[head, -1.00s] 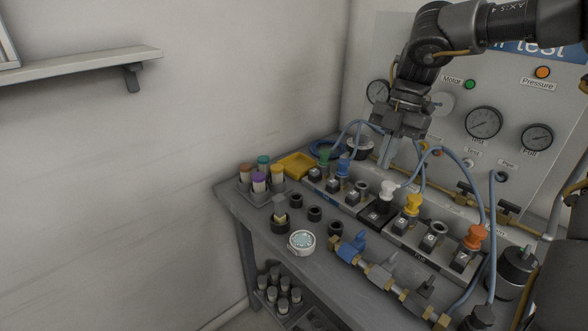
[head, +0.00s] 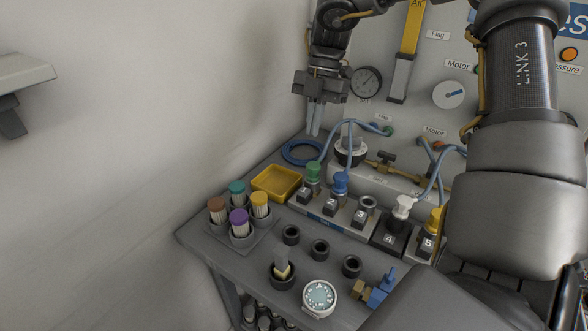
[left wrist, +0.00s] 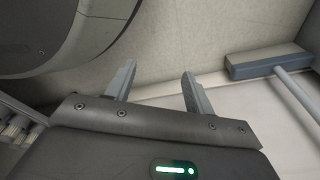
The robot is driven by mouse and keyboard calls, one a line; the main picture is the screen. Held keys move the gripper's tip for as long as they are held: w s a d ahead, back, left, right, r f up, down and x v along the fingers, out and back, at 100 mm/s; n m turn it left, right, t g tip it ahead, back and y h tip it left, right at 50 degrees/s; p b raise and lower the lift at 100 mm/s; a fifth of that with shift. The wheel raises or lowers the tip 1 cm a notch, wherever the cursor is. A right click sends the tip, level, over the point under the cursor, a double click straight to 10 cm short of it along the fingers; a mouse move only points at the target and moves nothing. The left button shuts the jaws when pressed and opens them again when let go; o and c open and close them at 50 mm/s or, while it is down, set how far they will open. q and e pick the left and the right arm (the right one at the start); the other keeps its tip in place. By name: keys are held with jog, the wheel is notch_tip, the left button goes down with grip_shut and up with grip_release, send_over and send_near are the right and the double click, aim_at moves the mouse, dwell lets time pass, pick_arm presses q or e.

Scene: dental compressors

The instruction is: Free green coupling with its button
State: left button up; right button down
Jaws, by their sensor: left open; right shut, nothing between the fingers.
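The green coupling (head: 314,172) stands upright in the first socket at the left end of the grey manifold, with a blue hose running from its top. Its dark square button (head: 304,197), labelled 1, sits just in front of it. My right gripper (head: 314,132) points down with its fingers shut and empty. In the picture it is above the green coupling, apart from it; its depth is hard to tell. My left gripper (left wrist: 158,80) shows in the left wrist view, open and empty, away from the manifold.
A blue coupling (head: 340,182) and a white coupling (head: 403,206) stand along the row to the right. A yellow tray (head: 277,181) and a blue ring (head: 303,152) lie left of the manifold. Black rings and a rack of capped tubes (head: 238,220) stand in front.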

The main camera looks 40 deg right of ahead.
dwell(0.3)
send_near(303, 190)
jog(key=x, duration=0.5)
jog(key=shift+s+a+f, duration=0.1)
jog(key=shift+a, duration=0.1)
jog(key=shift+f, duration=0.6)
pick_arm(q)
jog(key=shift+w, duration=0.1)
